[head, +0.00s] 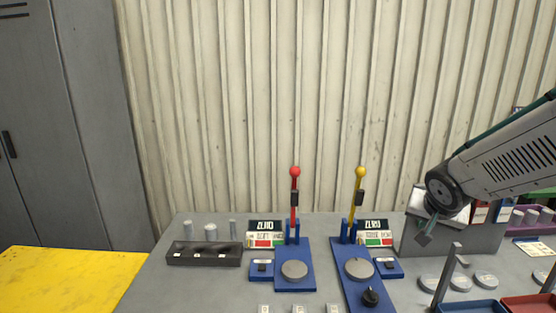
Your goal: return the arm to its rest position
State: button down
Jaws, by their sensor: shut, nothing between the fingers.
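My arm (510,155) reaches in from the right edge, above the right part of the grey bench (205,290). My gripper (423,240) points down and to the left at its end, in front of a grey upright panel. Its small dark tip is shut with nothing in it, and it appears clear of the bench top. The rest of the arm is outside the picture.
Two blue lever stands, with a red-knobbed lever (295,172) and a yellow-knobbed lever (360,172), stand left of my gripper. Grey discs (486,279), a thin post (446,276) and trays crowd the right.

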jog(key=s+a+r+n+g+y, duration=0.1)
jog(key=s+a+r+n+g, duration=0.1)
jog(key=s, duration=1.2)
jog(key=s+a+r+n+g+y, duration=0.1)
jog(key=s+a+r+n+g, duration=0.1)
jog(key=s, duration=1.2)
jog(key=a+n+g, duration=0.1)
jog(key=a+n, duration=0.1)
jog(key=a, duration=0.1)
jog(key=shift+a+r+y, duration=0.2)
jog(key=shift+a+y, duration=0.15)
jog(key=shift+y, duration=0.05)
